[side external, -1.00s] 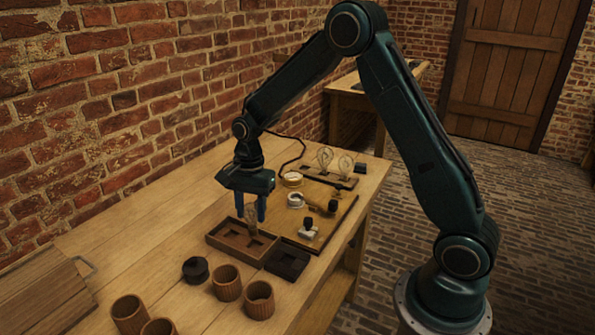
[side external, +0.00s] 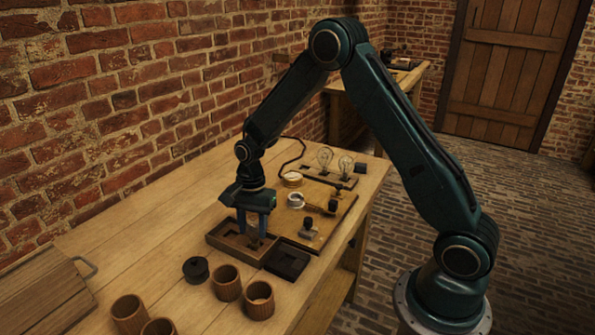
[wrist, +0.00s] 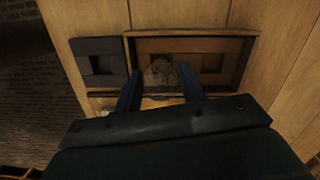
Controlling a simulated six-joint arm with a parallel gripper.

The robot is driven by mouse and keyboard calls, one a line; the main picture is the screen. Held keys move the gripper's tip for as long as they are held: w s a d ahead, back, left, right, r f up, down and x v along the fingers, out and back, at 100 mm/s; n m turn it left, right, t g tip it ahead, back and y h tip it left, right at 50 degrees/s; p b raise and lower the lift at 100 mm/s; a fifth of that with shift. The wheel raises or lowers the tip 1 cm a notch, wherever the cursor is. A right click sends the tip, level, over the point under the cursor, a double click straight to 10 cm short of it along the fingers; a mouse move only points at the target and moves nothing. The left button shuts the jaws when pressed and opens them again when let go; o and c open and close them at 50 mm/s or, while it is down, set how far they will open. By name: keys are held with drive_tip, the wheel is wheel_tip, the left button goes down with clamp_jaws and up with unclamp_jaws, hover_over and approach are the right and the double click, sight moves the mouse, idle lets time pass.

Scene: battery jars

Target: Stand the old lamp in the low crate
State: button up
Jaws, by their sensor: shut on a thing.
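The old lamp, a clear glass bulb (side external: 252,227), is between the fingers of my gripper (side external: 252,234). My gripper is shut on it, and it looks upright. In the wrist view the lamp (wrist: 160,75) shows dimly between the fingertips (wrist: 160,85). The low crate (side external: 218,241) is a brown wooden tray with recesses in its floor. The lamp is low, over or within the crate's right part in the side view. The fingers partly hide it, and I cannot tell whether its base touches the floor. The crate also shows in the wrist view (wrist: 190,34).
A dark recessed block (side external: 287,260) sits beside the crate. A black round piece (side external: 196,269) and several wooden cups (side external: 227,283) stand in front. Behind are a board (side external: 335,215) with small parts and a rack with two bulbs (side external: 325,158).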

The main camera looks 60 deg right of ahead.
drive_tip(key=shift+f, duration=0.1)
drive_tip(key=o, duration=1.1)
drive_tip(key=r, duration=0.4)
drive_tip(key=d+r, duration=0.1)
drive_tip(key=r, duration=0.7)
drive_tip(key=shift+w+d+r, duration=0.1)
drive_tip(key=shift+w+d, duration=0.1)
